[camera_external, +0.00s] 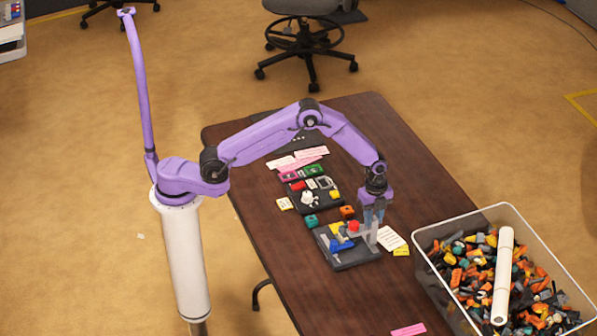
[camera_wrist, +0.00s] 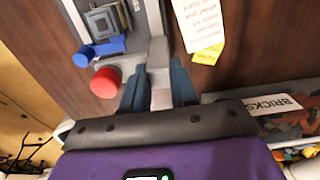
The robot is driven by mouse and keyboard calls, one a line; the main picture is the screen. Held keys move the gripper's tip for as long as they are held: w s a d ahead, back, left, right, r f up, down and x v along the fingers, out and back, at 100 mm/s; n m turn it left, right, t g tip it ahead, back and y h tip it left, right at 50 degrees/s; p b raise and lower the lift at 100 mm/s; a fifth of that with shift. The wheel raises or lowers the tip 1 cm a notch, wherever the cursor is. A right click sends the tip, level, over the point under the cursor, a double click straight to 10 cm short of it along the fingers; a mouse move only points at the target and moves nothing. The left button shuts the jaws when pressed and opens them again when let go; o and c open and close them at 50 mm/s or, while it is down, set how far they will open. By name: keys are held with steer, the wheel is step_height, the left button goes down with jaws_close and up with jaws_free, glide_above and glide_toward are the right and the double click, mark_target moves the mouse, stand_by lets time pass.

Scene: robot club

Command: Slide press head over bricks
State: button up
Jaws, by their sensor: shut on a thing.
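My gripper (camera_external: 373,213) is over the right part of the dark tray (camera_external: 356,262) on the table. In the wrist view its two blue-grey fingers are shut on a light grey upright piece (camera_wrist: 160,72), apparently part of the press. A red round knob (camera_external: 353,226) sits just left of the fingers; it also shows in the wrist view (camera_wrist: 105,82). A blue piece (camera_external: 342,245) lies on the tray left of the grey piece. A grey square block (camera_wrist: 103,20) shows beyond the blue piece in the wrist view. I cannot tell how the press head sits against the bricks.
A white note (camera_external: 391,238) and a yellow note (camera_external: 401,251) lie right of the tray. A second dark tray (camera_external: 318,207) lies behind. The table's front is mostly clear.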

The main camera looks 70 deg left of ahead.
steer(key=shift+a, duration=2.65)
steer(key=o, duration=0.6)
steer(key=shift+c, duration=0.2)
steer(key=shift+r, duration=0.1)
steer(key=shift+r, duration=2.9)
